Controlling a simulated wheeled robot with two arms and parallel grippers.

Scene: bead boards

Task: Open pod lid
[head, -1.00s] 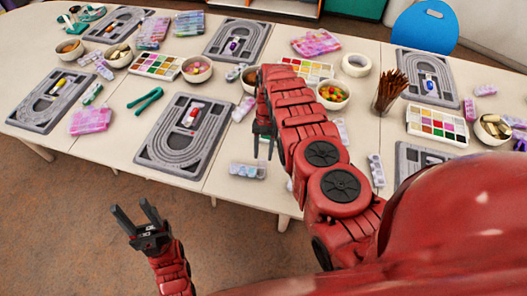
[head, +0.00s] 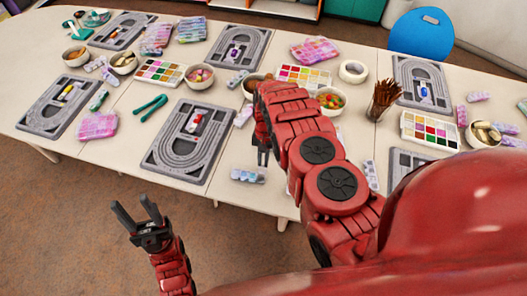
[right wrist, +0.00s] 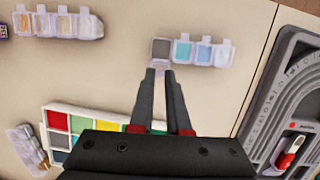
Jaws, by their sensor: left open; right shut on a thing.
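A clear pod box (head: 248,175) with a row of small lidded compartments lies near the table's front edge. It also shows in the right wrist view (right wrist: 193,52), with a grey end compartment and blue ones beside it. My right gripper (head: 263,160) reaches down at the box's far side. In the right wrist view its fingertips (right wrist: 160,73) are close together at the edge of the grey end compartment, shut on its lid; the lid itself is mostly hidden, and how far it is raised I cannot tell. My left gripper (head: 136,212) is open and empty in front of the table.
A grey bead board (head: 160,150) lies left of the pod box, with a green tool (head: 149,107) beyond it. A paint-like colour tray (head: 407,132) and a cup of brown sticks (head: 384,98) stand to the right. Several other pod boxes and bowls crowd the table.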

